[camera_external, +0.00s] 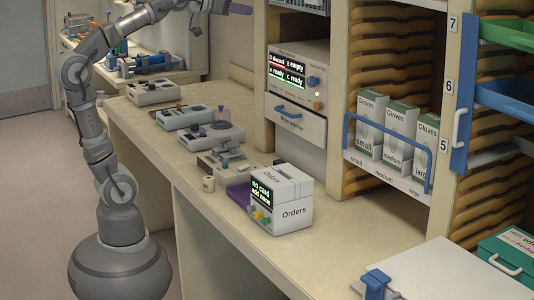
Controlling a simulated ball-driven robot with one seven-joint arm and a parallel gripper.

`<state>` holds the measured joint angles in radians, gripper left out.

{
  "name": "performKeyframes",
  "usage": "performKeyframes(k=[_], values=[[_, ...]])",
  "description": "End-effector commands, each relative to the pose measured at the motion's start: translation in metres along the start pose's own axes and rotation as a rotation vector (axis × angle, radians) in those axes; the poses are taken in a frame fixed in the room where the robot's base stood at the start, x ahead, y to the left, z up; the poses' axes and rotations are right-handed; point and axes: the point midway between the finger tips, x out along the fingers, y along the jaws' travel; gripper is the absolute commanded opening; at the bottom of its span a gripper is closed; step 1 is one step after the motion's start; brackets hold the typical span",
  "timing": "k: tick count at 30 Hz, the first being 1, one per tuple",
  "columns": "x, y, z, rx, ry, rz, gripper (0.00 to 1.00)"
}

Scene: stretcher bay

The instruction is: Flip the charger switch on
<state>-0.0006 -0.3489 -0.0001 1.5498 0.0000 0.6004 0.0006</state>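No switch labelled as the charger's can be made out. Several low, pale devices with dark panels and small controls stand in a row on the bench: a far one (155,92), a middle one (186,116) and a nearer one (210,136). I cannot tell which, if any, is the charger, or how its switch is set. My arm rises at the left, and its end reaches right along the top edge. A purple part there seems to be my gripper (241,9), high above the bench and away from the devices. Its fingers are too small and cut off to read.
A white Orders box (294,212) with a lit display stands on the bench (352,240). Behind are a panel unit (298,70) with a drawer and glove boxes (369,122) behind a blue rail. A purple tray (239,194) lies left of the Orders box.

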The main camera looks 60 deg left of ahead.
Motion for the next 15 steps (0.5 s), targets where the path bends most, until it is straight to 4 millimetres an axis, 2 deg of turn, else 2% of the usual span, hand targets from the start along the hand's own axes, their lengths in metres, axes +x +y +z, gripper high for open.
performKeyframes(k=[1, 4, 5, 8, 9, 11, 12, 14, 15], values=[[0.004, -0.002, 0.002, 0.002, -0.011, -0.004, 0.22], [0.028, -0.011, 0.015, 0.016, -0.071, -0.023, 0.00], [0.039, -0.016, 0.022, 0.024, -0.100, -0.032, 0.00], [0.087, -0.042, 0.058, 0.052, -0.242, -0.068, 0.00], [0.108, -0.056, 0.078, 0.064, -0.313, -0.082, 0.00], [0.139, -0.081, 0.114, 0.077, -0.428, -0.098, 0.00], [0.156, -0.098, 0.140, 0.082, -0.507, -0.104, 0.00], [0.177, -0.124, 0.181, 0.084, -0.622, -0.107, 0.00], [0.188, -0.141, 0.208, 0.082, -0.694, -0.105, 0.00]])
